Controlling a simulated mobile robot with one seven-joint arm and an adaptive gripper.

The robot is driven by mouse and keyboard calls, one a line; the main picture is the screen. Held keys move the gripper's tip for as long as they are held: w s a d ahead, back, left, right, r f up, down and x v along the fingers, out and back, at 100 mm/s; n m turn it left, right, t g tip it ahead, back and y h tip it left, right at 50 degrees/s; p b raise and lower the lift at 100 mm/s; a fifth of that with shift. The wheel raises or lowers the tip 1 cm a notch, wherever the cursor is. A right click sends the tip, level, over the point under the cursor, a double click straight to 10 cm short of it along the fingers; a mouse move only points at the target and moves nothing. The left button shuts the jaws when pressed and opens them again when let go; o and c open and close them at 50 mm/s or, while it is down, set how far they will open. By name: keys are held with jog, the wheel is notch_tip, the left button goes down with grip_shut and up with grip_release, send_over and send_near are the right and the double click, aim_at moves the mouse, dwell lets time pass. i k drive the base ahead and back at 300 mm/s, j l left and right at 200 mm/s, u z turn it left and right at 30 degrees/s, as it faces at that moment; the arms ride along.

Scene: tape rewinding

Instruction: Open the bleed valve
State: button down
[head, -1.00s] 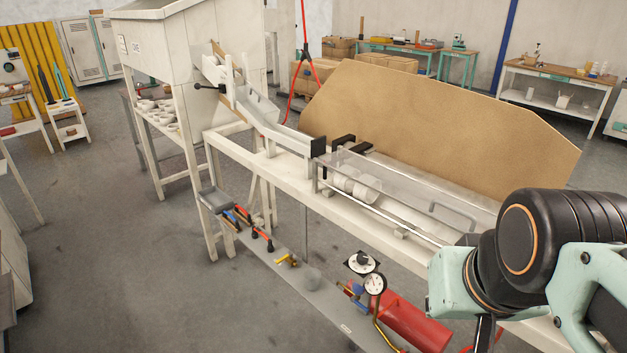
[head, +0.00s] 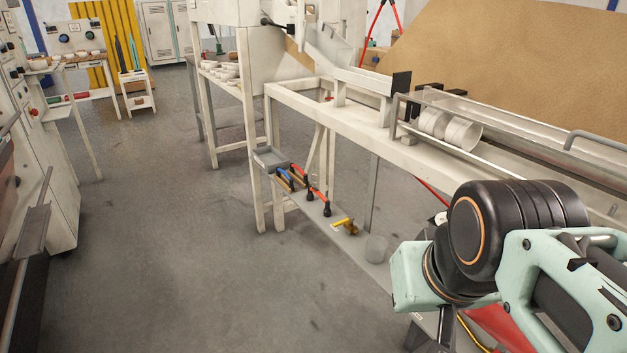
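A small brass fitting with a yellow handle (head: 346,226) lies on the low grey shelf under the white bench. I cannot tell whether it is the bleed valve. A red cylinder (head: 500,326) shows in part at the lower right, with a yellow hose (head: 470,332) beside it. My arm hides the gauge and blue-and-brass fittings at the cylinder's end. Only a dark part of what seems to be my gripper (head: 427,333) shows below my wrist, at the bottom edge. Its fingertips are hidden, so its opening cannot be told, and no contact is visible.
The white bench (head: 335,118) carries a clear trough (head: 540,135) with white rolls (head: 447,128). Red- and blue-handled tools (head: 300,182) and a clear cup (head: 376,248) are on the low shelf. A grey machine (head: 40,130) stands left. The floor (head: 215,260) between is open.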

aim_at(350, 217)
jog(key=i+j+z, duration=0.1)
jog(key=z, duration=0.75)
jog(key=j+z, duration=0.85)
jog(key=j, duration=0.25)
jog(key=k+j+z, duration=0.2)
jog(key=j, duration=0.15)
